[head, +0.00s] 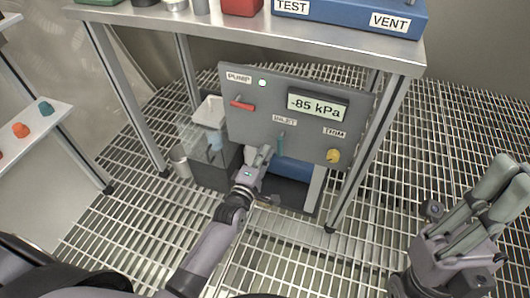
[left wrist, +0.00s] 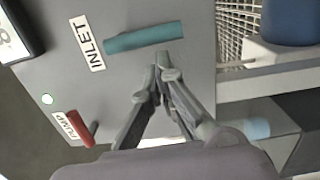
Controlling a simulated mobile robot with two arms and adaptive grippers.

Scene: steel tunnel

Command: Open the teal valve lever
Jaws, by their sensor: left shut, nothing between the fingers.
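The teal valve lever (head: 281,142) is on the grey panel below the INLET label and points straight down. In the left wrist view the teal lever (left wrist: 145,37) shows whole, beside the INLET label. My left gripper (head: 266,153) is shut and empty, its fingertips close to the lever's lower part. In the left wrist view the gripper's fingertips (left wrist: 166,68) are just beside the lever's free end; I cannot tell if they touch it. My right gripper (head: 513,168) is far to the right, away from the panel, and its finger gap is unclear.
The grey panel (head: 260,118) also carries a red PUMP lever (head: 243,105), a -85 kPa display (head: 318,107) and a yellow knob (head: 333,156). A clear bin (head: 193,140) stands left of the panel.

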